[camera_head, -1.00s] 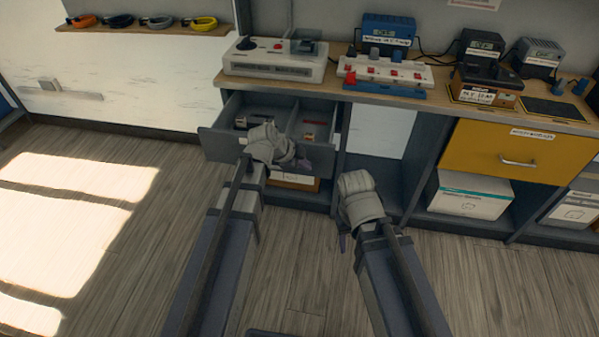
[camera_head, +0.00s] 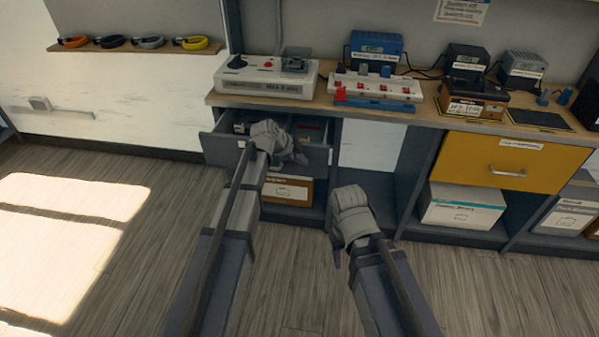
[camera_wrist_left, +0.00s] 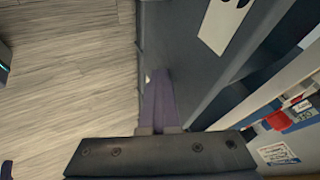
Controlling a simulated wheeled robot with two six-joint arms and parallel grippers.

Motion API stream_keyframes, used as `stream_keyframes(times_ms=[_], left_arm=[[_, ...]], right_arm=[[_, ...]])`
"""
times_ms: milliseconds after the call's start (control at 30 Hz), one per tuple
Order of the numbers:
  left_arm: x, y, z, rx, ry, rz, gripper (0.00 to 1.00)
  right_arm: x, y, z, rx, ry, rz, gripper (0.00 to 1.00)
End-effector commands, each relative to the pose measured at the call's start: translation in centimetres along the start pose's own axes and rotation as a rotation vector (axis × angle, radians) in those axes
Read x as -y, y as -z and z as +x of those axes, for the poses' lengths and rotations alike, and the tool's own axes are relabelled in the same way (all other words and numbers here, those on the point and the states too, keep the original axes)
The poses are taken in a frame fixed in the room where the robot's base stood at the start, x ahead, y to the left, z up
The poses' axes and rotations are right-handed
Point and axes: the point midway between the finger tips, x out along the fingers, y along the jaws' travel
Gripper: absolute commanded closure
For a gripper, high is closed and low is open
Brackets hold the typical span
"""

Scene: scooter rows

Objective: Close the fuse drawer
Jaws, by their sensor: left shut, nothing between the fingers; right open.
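The grey fuse drawer (camera_head: 222,152) sits under the left end of the workbench. It is partly open, with a narrow strip of its inside and a few small items showing behind its front. My left gripper (camera_head: 298,158) is shut and empty at the drawer front, and its arm hides the middle of that front. In the left wrist view, the shut purple-grey fingers (camera_wrist_left: 159,90) lie against or very near a dark grey panel (camera_wrist_left: 190,50); I cannot tell whether they touch it. My right gripper (camera_head: 336,252) is open and empty, low in front of the shelves.
The bench top (camera_head: 330,104) carries a white control box (camera_head: 265,82), a power strip (camera_head: 375,88) and several chargers. A brown box (camera_head: 288,190) stands below the drawer. A yellow drawer (camera_head: 510,165) is shut at the right. The wooden floor at the left is clear.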

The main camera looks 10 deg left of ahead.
Motion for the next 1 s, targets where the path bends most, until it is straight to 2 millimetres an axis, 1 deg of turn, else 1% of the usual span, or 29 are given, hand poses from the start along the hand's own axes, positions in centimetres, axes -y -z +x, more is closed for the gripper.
stream_keyframes(times_ms=[33,100,300,500,700,833,1000], left_arm=[[2.1,0.0,1.1,0.000,0.001,0.001,1.00],[3.8,0.0,2.0,0.000,0.001,0.001,1.00],[8.4,0.0,4.4,0.000,0.001,0.001,1.00],[12.0,0.0,6.4,0.000,0.001,0.001,1.00],[14.3,0.0,7.6,0.000,0.001,0.001,1.00],[15.1,0.0,8.0,0.001,0.001,0.001,1.00],[15.6,0.0,8.3,0.000,0.002,0.001,1.00]], right_arm=[[0.0,0.0,0.0,0.000,0.000,0.000,0.50],[0.0,0.0,0.0,0.000,0.000,0.000,0.50],[0.0,0.0,0.0,0.000,0.000,0.000,0.50],[0.0,0.0,0.0,0.000,0.000,0.000,0.50],[0.0,0.0,0.0,0.000,0.000,0.000,0.50],[0.0,0.0,0.0,0.000,0.000,0.000,0.50],[0.0,0.0,0.0,0.000,0.000,0.000,0.50]])
